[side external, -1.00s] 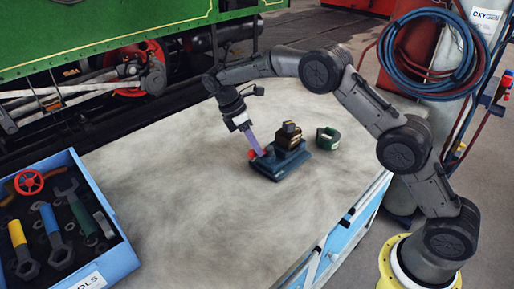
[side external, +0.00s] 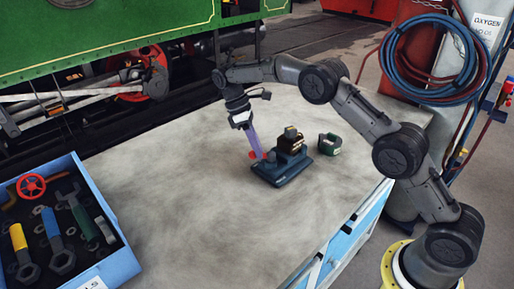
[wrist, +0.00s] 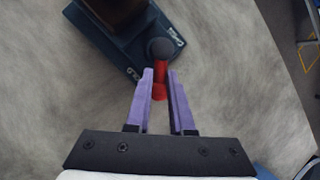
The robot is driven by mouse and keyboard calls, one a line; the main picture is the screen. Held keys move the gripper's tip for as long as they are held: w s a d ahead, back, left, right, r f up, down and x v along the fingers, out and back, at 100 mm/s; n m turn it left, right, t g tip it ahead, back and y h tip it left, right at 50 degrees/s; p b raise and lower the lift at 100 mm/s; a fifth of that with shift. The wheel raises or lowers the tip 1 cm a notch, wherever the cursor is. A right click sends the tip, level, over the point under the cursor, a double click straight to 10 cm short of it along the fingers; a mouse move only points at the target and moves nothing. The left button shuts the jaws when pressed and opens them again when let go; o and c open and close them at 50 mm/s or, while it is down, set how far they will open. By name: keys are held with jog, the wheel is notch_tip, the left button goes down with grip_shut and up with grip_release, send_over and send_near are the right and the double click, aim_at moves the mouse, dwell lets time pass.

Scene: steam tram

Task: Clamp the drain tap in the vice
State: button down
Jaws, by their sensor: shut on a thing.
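The dark blue vice (side external: 284,172) stands on the bench, and part of it shows at the top of the wrist view (wrist: 98,42). A brass-coloured piece with a dark top (side external: 291,139), likely the drain tap, sits at its jaws; I cannot tell how tightly it is held. A red handle (side external: 253,155) is at the vice's near left end, beside a dark round knob (wrist: 160,47) in the wrist view. My gripper (wrist: 159,76) points down with its purple fingers shut on the red handle (wrist: 159,91), partly hidden between them.
A green curved object (side external: 329,144) lies just right of the vice. A blue tray (side external: 108,245) of tools is at the bench's left. The green locomotive (side external: 110,38) stands behind. The bench top left of the vice is clear.

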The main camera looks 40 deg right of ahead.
jog(key=c, duration=0.8)
grip_release()
jog(key=shift+v, duration=3.75)
